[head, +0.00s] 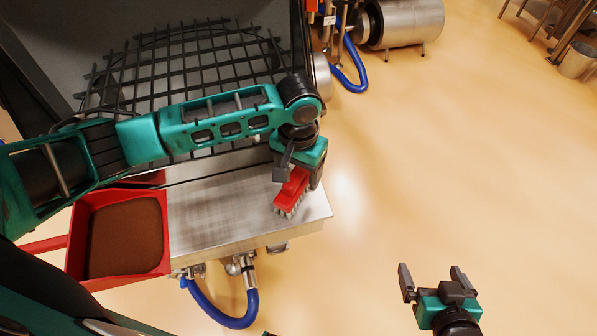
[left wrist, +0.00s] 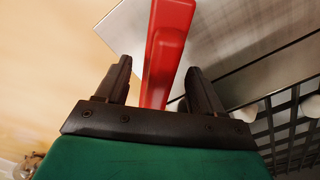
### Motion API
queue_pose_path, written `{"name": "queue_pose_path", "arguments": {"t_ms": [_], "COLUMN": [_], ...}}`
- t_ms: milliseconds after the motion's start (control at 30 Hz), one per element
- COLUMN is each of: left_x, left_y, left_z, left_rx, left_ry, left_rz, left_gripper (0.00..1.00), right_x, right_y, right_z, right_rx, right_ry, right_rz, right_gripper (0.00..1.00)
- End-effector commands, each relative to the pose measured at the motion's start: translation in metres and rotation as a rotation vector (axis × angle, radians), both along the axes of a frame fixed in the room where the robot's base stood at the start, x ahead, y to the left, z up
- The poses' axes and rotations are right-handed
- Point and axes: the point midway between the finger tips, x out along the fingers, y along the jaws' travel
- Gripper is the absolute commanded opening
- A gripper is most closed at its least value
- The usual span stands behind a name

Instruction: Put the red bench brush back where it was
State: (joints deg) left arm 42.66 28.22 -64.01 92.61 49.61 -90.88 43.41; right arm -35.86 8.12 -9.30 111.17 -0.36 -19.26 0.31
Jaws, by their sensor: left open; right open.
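The red bench brush (head: 292,192) with pale bristles is at the right end of a bare metal shelf (head: 225,205), apparently resting on it. My left gripper (head: 298,178) is directly over the brush, and its arm hides part of the scene. In the left wrist view, the red brush handle (left wrist: 168,35) runs between the two open fingers of my left gripper (left wrist: 158,66), with gaps on both sides. My right gripper (head: 430,271) is open and empty over the floor at the lower right, far from the brush.
A red scoop (head: 74,250) holding brown powder is at the shelf's left. A dark grid (head: 185,62) lies behind the shelf. A blue hose (head: 225,318) hangs below it. Open floor (head: 430,150) lies to the right.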

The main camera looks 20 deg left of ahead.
Motion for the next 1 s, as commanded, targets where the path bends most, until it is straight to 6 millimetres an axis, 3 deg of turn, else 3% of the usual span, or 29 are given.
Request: {"name": "queue_pose_path", "arguments": {"t_ms": [300, 500, 700, 1000], "left_x": [0.001, 0.001, 0.001, 0.001], "left_y": [0.000, 0.000, 0.000, 0.000], "left_z": [0.071, 0.100, 0.110, 0.110], "left_rx": [-0.002, -0.002, -0.001, -0.001], "left_ry": [-0.006, -0.003, -0.002, -0.002], "left_rz": [-0.001, 0.000, 0.000, 0.000], "left_gripper": [0.67, 0.67, 0.67, 0.67], "right_x": [0.000, 0.000, 0.000, 0.000], "right_y": [0.000, 0.000, 0.000, 0.000], "right_z": [0.015, 0.019, 0.020, 0.019], "right_rx": [0.000, 0.000, 0.000, 0.000], "right_ry": [0.000, -0.001, -0.001, -0.001], "right_rz": [0.000, 0.000, 0.000, 0.000], "right_gripper": [1.00, 1.00, 1.00, 1.00]}}
